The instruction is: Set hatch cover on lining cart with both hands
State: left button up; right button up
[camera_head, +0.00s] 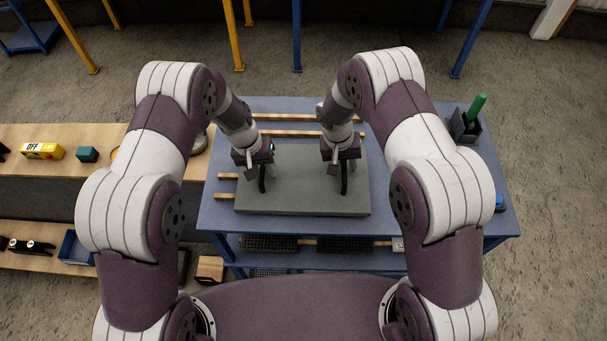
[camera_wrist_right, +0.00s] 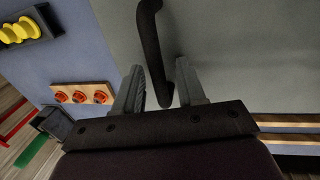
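The hatch cover (camera_head: 305,199) is a flat grey-green plate with two black handles, over the blue lining cart (camera_head: 410,192). It looks level; whether it touches the wooden strips under it is hard to tell. My left gripper (camera_head: 261,172) is at the left handle, its fingers too small and dark to read. My right gripper (camera_head: 343,170) is at the right handle. In the right wrist view, the right gripper (camera_wrist_right: 163,85) has its fingers apart on either side of the black handle (camera_wrist_right: 152,40), with gaps showing.
Wooden strips (camera_head: 305,117) lie on the cart top behind and left of the cover. A dark holder with a green-handled item (camera_head: 477,106) stands at the cart's right. A wooden bench (camera_head: 60,135) stands left. The right wrist view shows a board with red parts (camera_wrist_right: 82,94).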

pick_arm(q)
grip_shut()
pick_arm(e)
grip_shut()
pick_arm(q)
jog(key=shift+w+r, duration=0.1)
pick_arm(e)
jog(key=shift+w+r, duration=0.1)
dwell(1.0)
